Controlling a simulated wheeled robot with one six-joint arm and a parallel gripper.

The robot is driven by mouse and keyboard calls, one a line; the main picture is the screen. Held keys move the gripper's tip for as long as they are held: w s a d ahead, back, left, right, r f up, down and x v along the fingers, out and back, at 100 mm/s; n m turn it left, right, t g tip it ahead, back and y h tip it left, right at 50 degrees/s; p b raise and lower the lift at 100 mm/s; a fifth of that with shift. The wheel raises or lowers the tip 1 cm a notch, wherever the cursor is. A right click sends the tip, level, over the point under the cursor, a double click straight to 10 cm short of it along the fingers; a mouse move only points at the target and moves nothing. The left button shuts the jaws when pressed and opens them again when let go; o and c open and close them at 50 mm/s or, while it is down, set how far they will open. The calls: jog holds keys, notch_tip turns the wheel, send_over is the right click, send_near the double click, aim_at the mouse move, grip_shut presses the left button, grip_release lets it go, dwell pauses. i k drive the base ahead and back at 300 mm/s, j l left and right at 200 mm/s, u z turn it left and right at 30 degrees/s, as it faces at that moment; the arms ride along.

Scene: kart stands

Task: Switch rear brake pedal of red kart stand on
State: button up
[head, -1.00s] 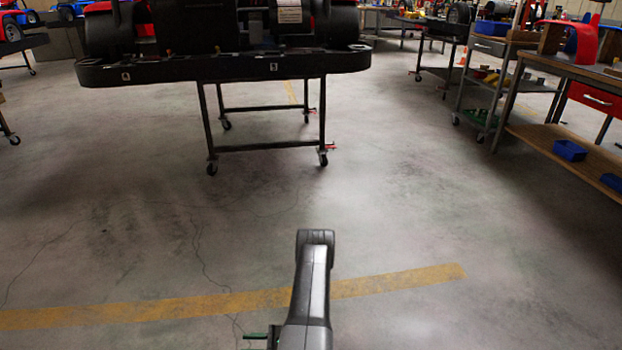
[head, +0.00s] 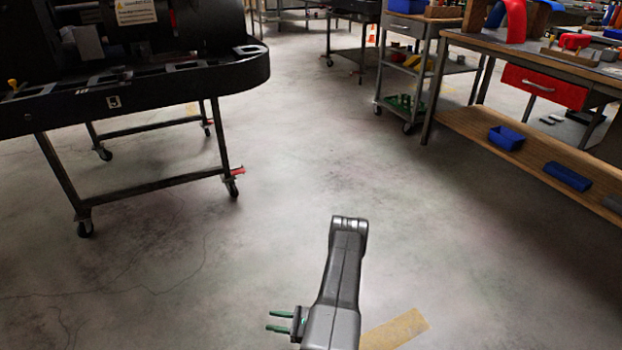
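A kart stand with dark metal legs (head: 150,187) is at the left, carrying a kart with a black rear bumper (head: 140,95); no red bodywork of this kart shows now. A red brake pedal (head: 238,171) sticks out to the right at the stand's near right caster (head: 231,187). Another small red pedal (head: 210,122) shows at the far right caster. Whether either pedal is pressed is too small to tell. My gripper (head: 270,321) has two green fingers pointing left, apart and empty. It is low in the picture, well short of the stand and touching nothing.
A wooden workbench (head: 470,110) with a red drawer (head: 545,86) and blue bins (head: 506,137) stands at the right. A grey cart (head: 415,60) is beside it. Open concrete floor lies between the stand and the bench. A yellow floor stripe (head: 397,330) is at the bottom.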

aim_at(240, 171)
jog(key=i+l+u, duration=0.1)
jog(key=i, duration=1.85)
jog(key=i+l+u, duration=0.15)
jog(key=i+u, duration=0.2)
jog(key=i, duration=0.2)
jog(key=i+l+u, duration=0.3)
jog(key=i, duration=0.2)
jog(key=i+l+u, duration=0.35)
jog(key=i+l, duration=0.05)
jog(key=i, duration=0.05)
